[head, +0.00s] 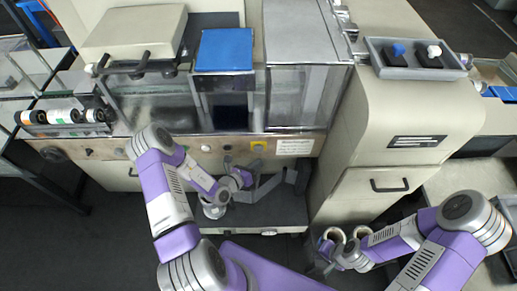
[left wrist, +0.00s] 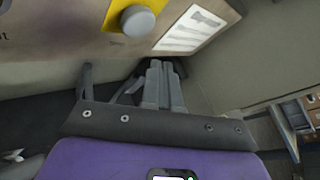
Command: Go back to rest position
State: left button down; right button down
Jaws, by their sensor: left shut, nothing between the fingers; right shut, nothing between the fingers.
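My left gripper (head: 266,187) is in front of the machine's front panel, above the dark lower shelf (head: 265,215). In the left wrist view its fingers (left wrist: 163,85) are together with nothing between them. My right gripper (head: 335,258) is low in front of the cabinet with the drawer, next to two roll-like rings (head: 362,231). It is shut and empty; its fingertips are small and partly hidden. Both of my arms are bent and reach forward.
The wrapping machine has a blue panel (head: 225,50) and a yellow-backed knob (head: 258,146), also near the left gripper in the left wrist view (left wrist: 136,20). A grey tray (head: 415,72) sits on the cabinet top. Rolls (head: 63,116) lie at the far left. Dark floor (head: 110,235) is clear at lower left.

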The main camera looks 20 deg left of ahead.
pick_arm(q)
jog(key=shift+s+d, duration=0.25)
jog(key=shift+s, duration=0.2)
